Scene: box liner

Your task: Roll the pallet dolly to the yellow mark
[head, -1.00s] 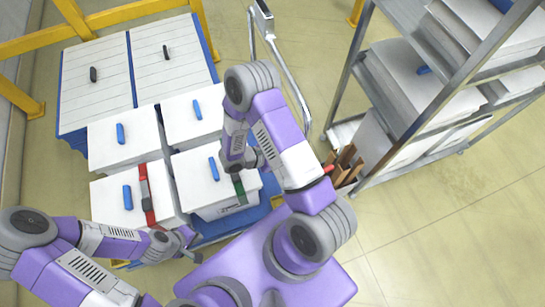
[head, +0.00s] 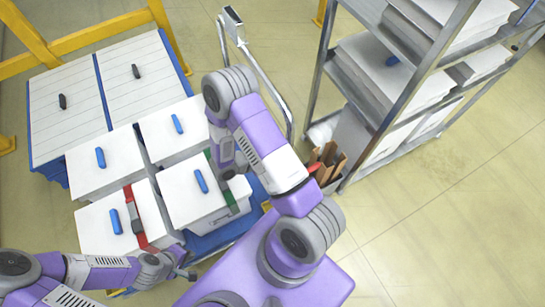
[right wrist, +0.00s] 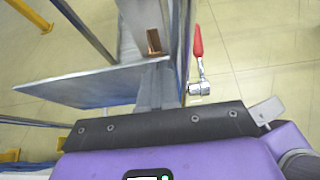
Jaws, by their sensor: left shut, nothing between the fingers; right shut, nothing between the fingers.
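The pallet dolly (head: 207,243) shows as a blue deck edge in the head view, mostly hidden under white lidded boxes (head: 150,215) with blue handles. I see no yellow mark on the floor. My left gripper (head: 190,273) is shut and empty near the dolly's front edge; I cannot tell if it touches. My right arm hangs over the dolly's right side, its gripper mostly hidden by the arm in the head view. In the right wrist view my right gripper (right wrist: 168,88) is shut, with nothing held.
A metal shelf rack (head: 395,100) with white boxes stands right. A bin of brown cardboard (head: 328,163) stands at its foot. A curved metal handle (head: 262,75) rises behind the boxes. A white-topped blue unit (head: 95,95) and yellow rails (head: 85,45) stand at left. Floor at lower right is clear.

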